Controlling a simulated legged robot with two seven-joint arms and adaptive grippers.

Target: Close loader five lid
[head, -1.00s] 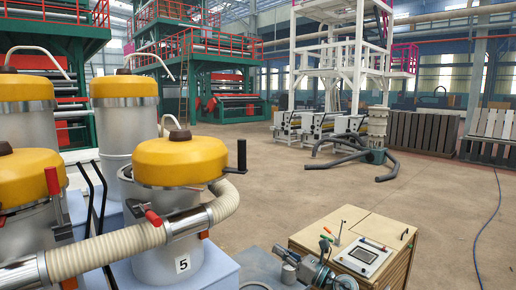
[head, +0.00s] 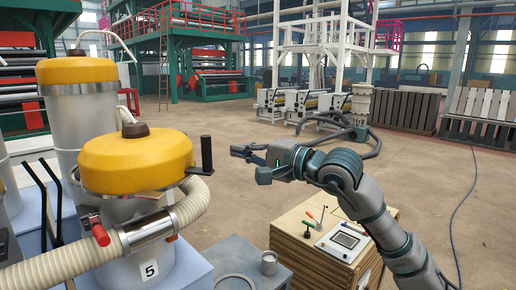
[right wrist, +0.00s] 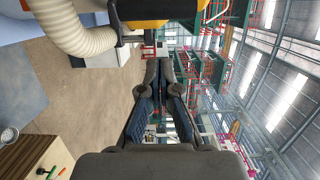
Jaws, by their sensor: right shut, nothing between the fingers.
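Loader five, a metal cylinder with a "5" label (head: 150,270), stands at the left in the head view. Its yellow lid (head: 137,165) has a dark knob on top and a black upright handle (head: 207,155) on its right. The lid sits over the cylinder and looks slightly tilted; I cannot tell whether a gap remains. The lid's yellow edge also shows at the top of the right wrist view (right wrist: 147,24). My right gripper (head: 240,152) is shut and empty, to the right of the handle and apart from it. My left gripper is out of view.
A cream hose (head: 190,205) curves around loader five's front. A red-handled latch (head: 100,234) is at its front left. Another yellow-lidded loader (head: 76,70) stands behind. A wooden cabinet (head: 305,262) with a control panel is below my right arm. Open floor lies beyond.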

